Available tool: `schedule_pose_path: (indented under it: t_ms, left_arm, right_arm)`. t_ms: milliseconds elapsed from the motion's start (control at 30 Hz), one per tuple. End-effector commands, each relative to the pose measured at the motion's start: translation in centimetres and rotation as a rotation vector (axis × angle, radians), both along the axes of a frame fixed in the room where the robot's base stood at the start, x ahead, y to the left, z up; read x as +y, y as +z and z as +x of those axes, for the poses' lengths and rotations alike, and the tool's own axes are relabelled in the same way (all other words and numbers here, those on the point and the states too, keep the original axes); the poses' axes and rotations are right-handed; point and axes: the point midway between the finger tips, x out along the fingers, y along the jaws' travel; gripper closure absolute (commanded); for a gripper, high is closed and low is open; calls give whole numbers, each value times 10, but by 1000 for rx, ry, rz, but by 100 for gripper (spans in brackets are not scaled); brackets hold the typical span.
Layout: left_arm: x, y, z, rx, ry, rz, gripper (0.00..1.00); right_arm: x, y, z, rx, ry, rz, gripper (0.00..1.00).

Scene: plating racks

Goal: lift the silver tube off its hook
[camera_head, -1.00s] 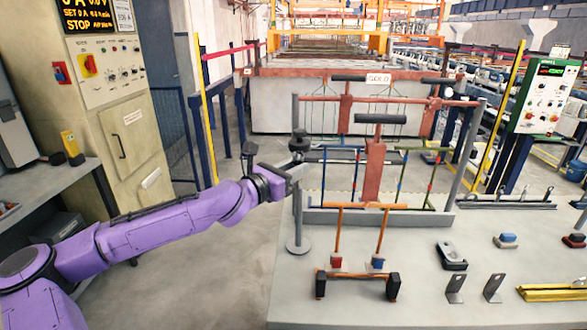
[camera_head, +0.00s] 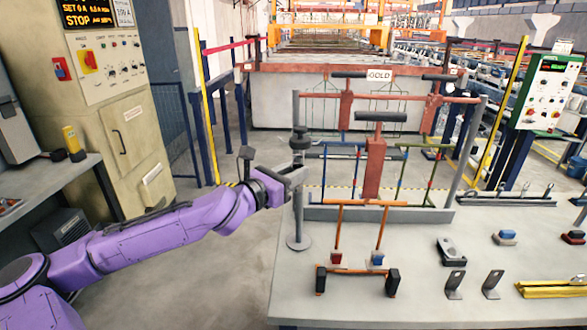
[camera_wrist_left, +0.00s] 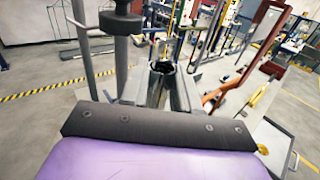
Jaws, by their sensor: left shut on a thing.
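My left gripper (camera_head: 291,177) is at the left edge of the table, close beside a grey upright stand (camera_head: 299,222) with a round base and dark knob. In the left wrist view, the silver tube (camera_wrist_left: 162,78) stands roughly upright with its dark open end up, between the fingers. The gripper is shut on it. The stand's dark knob and post (camera_wrist_left: 121,50) show left of the tube, apart from it in that view. The hook itself is not clear, so I cannot tell whether the tube touches it. My right gripper is not in view.
A rack (camera_head: 400,215) with coloured rods and a red-brown upright stands right of my gripper. A smaller orange rack (camera_head: 357,204) is in front of it. Metal brackets (camera_head: 455,285) and small blocks lie on the right of the table (camera_head: 420,312). The floor left of the table is clear.

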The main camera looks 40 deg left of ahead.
Motion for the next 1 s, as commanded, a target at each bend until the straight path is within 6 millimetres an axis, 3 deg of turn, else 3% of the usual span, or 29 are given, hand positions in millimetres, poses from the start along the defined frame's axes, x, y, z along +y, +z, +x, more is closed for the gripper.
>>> schedule_pose_path:
  t_ms: [533, 1000]
  left_arm:
    - [-26, 7, -44, -1, 0, 1, 100]
    - [-27, 7, -47, -1, 0, 1, 100]
  right_arm:
    - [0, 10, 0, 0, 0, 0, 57]
    - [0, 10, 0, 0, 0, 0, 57]
